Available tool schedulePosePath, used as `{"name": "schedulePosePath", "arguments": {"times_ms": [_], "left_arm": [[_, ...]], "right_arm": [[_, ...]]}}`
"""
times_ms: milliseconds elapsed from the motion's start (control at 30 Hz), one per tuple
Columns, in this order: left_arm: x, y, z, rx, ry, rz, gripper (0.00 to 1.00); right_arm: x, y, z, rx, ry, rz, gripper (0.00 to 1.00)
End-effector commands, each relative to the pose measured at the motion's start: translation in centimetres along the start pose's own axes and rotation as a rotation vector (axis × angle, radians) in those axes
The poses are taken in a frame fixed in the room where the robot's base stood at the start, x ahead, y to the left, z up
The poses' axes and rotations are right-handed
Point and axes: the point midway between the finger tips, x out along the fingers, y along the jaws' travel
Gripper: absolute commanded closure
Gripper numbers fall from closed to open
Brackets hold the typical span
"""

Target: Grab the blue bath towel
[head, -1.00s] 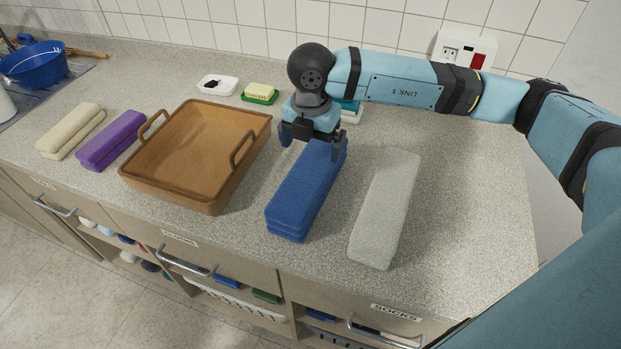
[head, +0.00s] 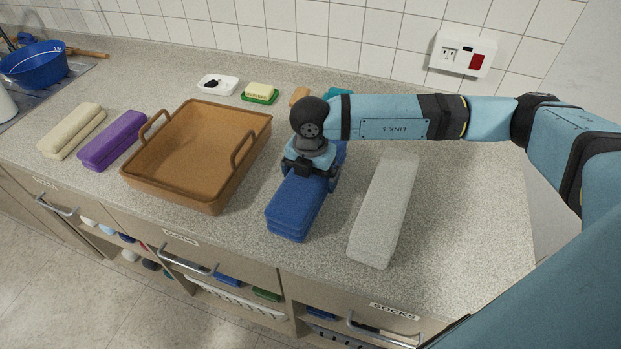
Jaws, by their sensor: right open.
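The blue bath towel (head: 291,209) lies folded in a long block on the speckled counter, between the brown tray and a grey towel. My right gripper (head: 308,182) is over the middle of the blue towel and points down, with its fingers at the towel's two long sides. It is open. The wrist hides part of the towel's far half. My left gripper is not in view.
A brown handled tray (head: 133,181) stands left of the blue towel, and a grey towel (head: 383,212) lies right of it. Purple (head: 112,140) and cream (head: 72,131) towels lie farther left. Soap on a green dish (head: 260,94) sits behind. The counter's right end is clear.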

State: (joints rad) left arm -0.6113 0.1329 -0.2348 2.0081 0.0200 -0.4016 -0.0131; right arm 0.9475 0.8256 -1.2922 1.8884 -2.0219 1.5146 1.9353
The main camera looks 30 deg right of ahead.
Motion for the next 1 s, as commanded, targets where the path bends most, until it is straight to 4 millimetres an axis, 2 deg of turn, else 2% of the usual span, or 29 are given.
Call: {"name": "schedulePosePath", "arguments": {"times_ms": [33,233,500,667,867,1000], "left_arm": [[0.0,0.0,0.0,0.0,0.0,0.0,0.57],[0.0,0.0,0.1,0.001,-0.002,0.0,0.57],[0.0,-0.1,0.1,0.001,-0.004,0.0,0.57],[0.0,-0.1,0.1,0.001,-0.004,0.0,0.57],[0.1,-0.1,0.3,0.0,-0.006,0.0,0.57],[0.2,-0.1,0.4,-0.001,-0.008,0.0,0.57]], "right_arm": [[0.0,0.0,0.0,0.0,0.0,0.0,0.05],[0.0,0.0,0.0,0.0,0.0,0.0,0.51],[-0.2,0.0,0.0,0.0,0.0,0.002,0.51],[-1.0,0.1,0.0,0.0,0.0,0.003,0.51],[-3.8,0.1,0.0,0.0,-0.002,0.005,0.51],[-6.7,0.1,0.0,0.0,-0.002,0.005,0.51]]}}
